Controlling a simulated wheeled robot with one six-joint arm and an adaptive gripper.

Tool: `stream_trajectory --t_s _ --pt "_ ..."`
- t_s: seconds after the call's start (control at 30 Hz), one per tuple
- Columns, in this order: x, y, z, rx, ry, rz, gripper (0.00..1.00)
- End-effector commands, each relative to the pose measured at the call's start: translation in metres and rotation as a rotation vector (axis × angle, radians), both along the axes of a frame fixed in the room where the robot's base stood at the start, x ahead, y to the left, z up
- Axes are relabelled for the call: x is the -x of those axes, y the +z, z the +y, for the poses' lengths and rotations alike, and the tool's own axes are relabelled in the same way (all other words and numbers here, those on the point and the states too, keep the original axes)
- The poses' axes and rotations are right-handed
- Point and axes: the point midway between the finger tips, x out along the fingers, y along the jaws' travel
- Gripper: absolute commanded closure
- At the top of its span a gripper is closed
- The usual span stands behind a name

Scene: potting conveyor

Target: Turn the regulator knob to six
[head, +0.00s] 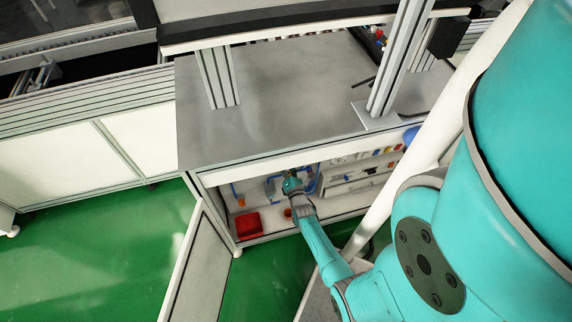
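My arm reaches into an open cabinet (192,176) under a grey worktop. My gripper end (291,186) is inside the opening, close to blue fittings (270,189) on the back wall. The fingers are too small and too covered by my wrist to show whether they are open or shut. I cannot make out the regulator knob or its numbers; it may be hidden behind my wrist. I cannot tell whether the gripper touches anything.
A red bin (248,225) sits at the cabinet's lower left. Shelves with small coloured parts (376,153) are on the right. The cabinet door (196,265) hangs open at the left. A metal post (396,60) stands on the worktop (285,90). Green floor (90,260) is clear at left.

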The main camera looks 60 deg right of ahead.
Motion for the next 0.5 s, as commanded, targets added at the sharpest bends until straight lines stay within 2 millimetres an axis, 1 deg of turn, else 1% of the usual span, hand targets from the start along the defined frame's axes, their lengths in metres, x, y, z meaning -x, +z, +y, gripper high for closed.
stream_trajectory --t_s 0.1,0.37,0.4,0.47,0.5 --pt "-0.0029 0.0001 -0.0033 0.000 0.000 0.000 0.46" --pt "-0.0031 0.0000 -0.0036 0.000 0.000 0.000 0.46" --pt "-0.0031 0.0001 -0.0035 0.000 0.000 0.000 0.56" --pt "-0.0031 0.0001 -0.0035 0.000 0.000 0.000 0.71" --pt "-0.0031 0.0001 -0.0035 0.000 0.000 0.000 0.81"
